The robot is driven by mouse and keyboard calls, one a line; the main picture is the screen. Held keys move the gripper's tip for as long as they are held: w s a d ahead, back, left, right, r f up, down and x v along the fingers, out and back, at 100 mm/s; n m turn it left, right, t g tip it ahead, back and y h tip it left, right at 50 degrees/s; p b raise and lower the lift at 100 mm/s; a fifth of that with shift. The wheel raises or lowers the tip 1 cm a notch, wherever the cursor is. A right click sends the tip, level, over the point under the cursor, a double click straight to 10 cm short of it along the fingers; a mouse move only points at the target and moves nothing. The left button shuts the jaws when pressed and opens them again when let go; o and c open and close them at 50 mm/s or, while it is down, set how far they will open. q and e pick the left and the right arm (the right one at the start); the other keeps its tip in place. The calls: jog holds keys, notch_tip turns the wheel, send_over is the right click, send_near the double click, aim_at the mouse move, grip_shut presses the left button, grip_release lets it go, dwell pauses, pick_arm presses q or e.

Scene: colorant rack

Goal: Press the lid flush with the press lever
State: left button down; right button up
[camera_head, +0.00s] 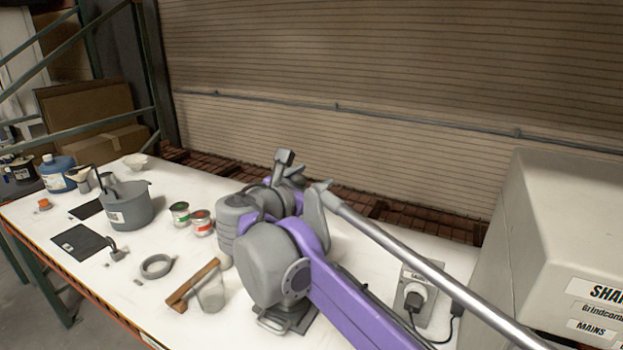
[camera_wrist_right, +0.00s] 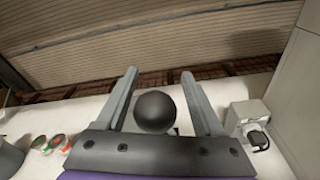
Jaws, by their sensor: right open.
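In the head view my purple and grey right arm crosses the middle of the table, with its right gripper (camera_head: 290,172) at the far end. In the right wrist view the right gripper (camera_wrist_right: 159,73) is open, its two grey fingers spread. A round black knob (camera_wrist_right: 155,111) sits between the fingers, with gaps on both sides. A long grey metal rod (camera_head: 420,262) runs from beside the gripper to the lower right; I cannot tell whether it is the press lever. A grey base plate (camera_head: 272,323) shows under my arm. The lid cannot be made out. My left gripper is out of view.
Left on the white table are a green can (camera_head: 180,213), a red can (camera_head: 201,223), a grey bucket (camera_head: 128,207), a grey ring (camera_head: 156,266) and a wooden-handled tool (camera_head: 193,284). A switch box (camera_head: 413,300) and large grey machine (camera_head: 560,220) stand right.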

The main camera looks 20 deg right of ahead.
jog(key=shift+s+a, duration=0.3)
jog(key=shift+a, duration=0.25)
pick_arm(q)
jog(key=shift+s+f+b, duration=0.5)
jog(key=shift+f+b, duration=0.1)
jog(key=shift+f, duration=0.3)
pick_arm(e)
jog(key=v, duration=0.9)
jog(key=shift+s, duration=0.35)
jog(key=shift+r, duration=0.15)
